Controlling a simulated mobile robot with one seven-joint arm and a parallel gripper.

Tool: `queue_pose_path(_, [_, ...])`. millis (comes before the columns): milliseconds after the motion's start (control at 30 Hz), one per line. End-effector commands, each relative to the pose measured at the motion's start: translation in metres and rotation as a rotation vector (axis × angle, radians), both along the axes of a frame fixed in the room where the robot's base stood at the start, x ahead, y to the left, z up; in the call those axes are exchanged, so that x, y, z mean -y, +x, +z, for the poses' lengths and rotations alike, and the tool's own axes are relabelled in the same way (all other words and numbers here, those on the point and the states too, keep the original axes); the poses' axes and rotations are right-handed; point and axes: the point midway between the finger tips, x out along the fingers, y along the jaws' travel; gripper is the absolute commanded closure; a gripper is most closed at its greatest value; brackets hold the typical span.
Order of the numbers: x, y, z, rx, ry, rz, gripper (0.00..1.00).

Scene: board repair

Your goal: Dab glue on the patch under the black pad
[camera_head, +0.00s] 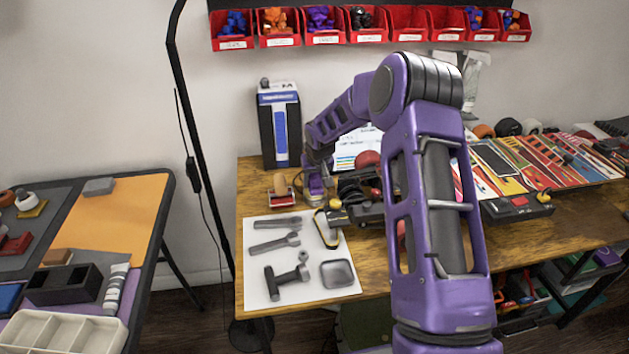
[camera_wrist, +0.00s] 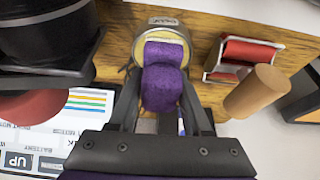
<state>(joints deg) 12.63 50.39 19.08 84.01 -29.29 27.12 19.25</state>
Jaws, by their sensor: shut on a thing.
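My gripper (camera_wrist: 160,95) points down over the table and is shut on a purple, rough-surfaced dabber (camera_wrist: 162,88). The dabber's far end overlaps a round, pale-rimmed tin (camera_wrist: 150,22) with a yellowish inside; whether it touches the bottom I cannot tell. In the head view my gripper (camera_head: 318,160) is small and dark at the back of the wooden table. A dark rectangular pad (camera_head: 497,158) lies on one of the coloured boards at the right. I cannot make out a patch by it.
A red holder (camera_wrist: 245,52) and wooden cylinder (camera_wrist: 258,90) stand close right of the tin. A black machine (camera_wrist: 45,40) is close on the left. A white sheet (camera_head: 262,228) with grey tools lies at the table's front left. My arm hides the table's middle.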

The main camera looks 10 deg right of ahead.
Motion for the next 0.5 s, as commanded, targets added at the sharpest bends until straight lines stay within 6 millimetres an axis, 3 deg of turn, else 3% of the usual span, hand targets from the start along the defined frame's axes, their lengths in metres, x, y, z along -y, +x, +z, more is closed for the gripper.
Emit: queue_pose_path(500, [0.000,0.000,0.041,0.000,-0.001,0.001,0.96])
